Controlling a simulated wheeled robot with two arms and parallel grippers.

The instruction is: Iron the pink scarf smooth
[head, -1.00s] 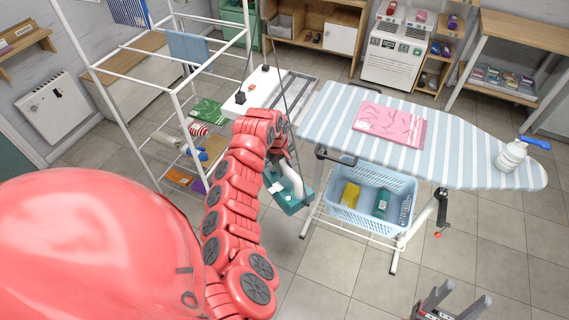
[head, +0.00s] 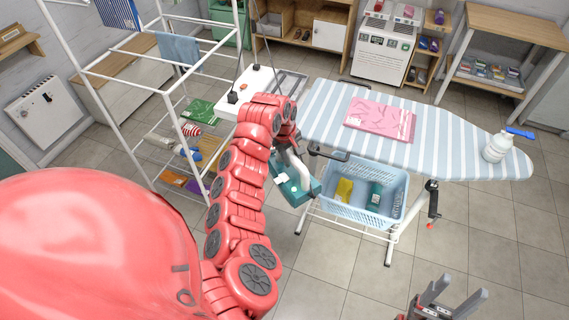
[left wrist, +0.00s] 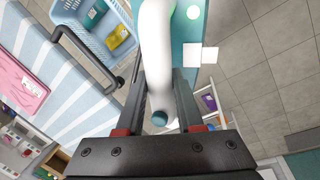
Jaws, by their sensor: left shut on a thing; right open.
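The pink scarf (head: 381,120) lies flat on the striped ironing board (head: 455,155), with thin wrinkle lines on it. Part of it shows at the left edge of the left wrist view (left wrist: 20,82). My left gripper (left wrist: 166,100) is shut on the white handle of a teal and white iron (left wrist: 187,55). In the head view the iron (head: 297,186) hangs in the air left of the board, below its top and apart from the scarf. My arm hides part of the iron there. My right gripper (head: 445,298) is open and empty at the bottom edge, well away from the board.
A white spray bottle (head: 496,148) stands on the board's right end. A blue basket (head: 362,207) with yellow and green items sits beneath. A dark bracket (head: 328,153) juts from the board's left end near the iron. A white drying rack (head: 150,90) stands at left.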

